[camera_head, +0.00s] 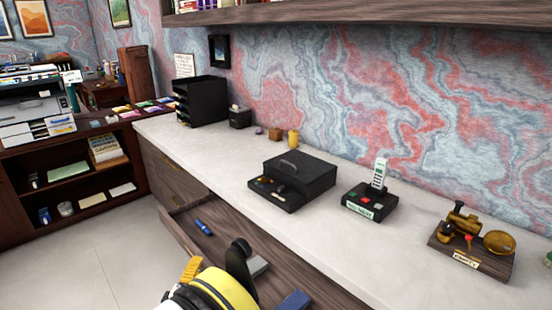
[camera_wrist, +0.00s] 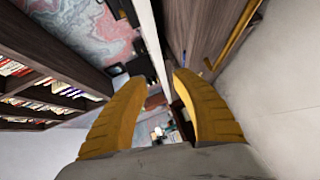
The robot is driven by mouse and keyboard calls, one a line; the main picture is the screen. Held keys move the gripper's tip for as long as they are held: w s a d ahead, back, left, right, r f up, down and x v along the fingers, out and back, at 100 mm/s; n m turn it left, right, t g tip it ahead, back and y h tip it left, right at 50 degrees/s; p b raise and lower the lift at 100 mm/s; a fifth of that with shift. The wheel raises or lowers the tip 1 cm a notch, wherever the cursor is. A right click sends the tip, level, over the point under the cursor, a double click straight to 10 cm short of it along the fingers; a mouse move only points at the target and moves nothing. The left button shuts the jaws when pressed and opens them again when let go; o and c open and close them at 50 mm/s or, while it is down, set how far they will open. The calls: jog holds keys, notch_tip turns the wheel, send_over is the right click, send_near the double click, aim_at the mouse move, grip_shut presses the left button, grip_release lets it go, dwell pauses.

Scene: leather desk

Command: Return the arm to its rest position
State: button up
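My gripper (camera_wrist: 154,84) shows in the wrist view as two yellow ribbed fingers spread apart, with nothing between them. In the head view, my arm is low at the bottom centre, in front of the open drawer (camera_head: 176,222). A yellow finger (camera_head: 192,268) shows there beside my black and yellow wrist; the rest of the gripper is hidden. The gripper is apart from the desk top (camera_head: 235,172), and I see no object held.
The open drawer holds a blue item (camera_head: 203,228). On the desk stand a black box (camera_head: 300,172), a phone (camera_head: 379,174) on a black base, a brass device (camera_head: 462,222) on a wooden stand, and a black tray rack (camera_head: 203,100). Floor (camera_head: 95,265) is clear at left.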

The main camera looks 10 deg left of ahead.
jog(key=w+d+r+m+g+h, duration=0.1)
jog(key=w+d+r+m+g, duration=0.15)
jog(key=d+r, duration=0.45)
jog(key=w+d+r+m+g+h, duration=0.15)
jog(key=w+d+r, duration=0.25)
jog(key=d, duration=0.6)
jog(key=s+d+r+m+g, duration=0.1)
jog(key=s+d+r+m, duration=0.15)
jog(key=d, duration=0.45)
jog(key=s+d+r+m+g, duration=0.1)
jog(key=d+r+m, duration=0.1)
jog(key=d+r, duration=0.3)
jog(key=s+d+r+m+g, duration=0.2)
jog(key=s+d+r+m, duration=0.15)
jog(key=s+d, duration=0.95)
jog(key=s+d+f+m, duration=0.1)
jog(key=s+d+m, duration=0.1)
jog(key=s, duration=0.4)
jog(key=s+d+f+m+y, duration=0.1)
jog(key=s+d+m, duration=0.2)
jog(key=s+d, duration=0.2)
jog(key=shift+s+f+g, duration=0.3)
jog(key=shift+s+g, duration=0.1)
jog(key=shift+s, duration=0.1)
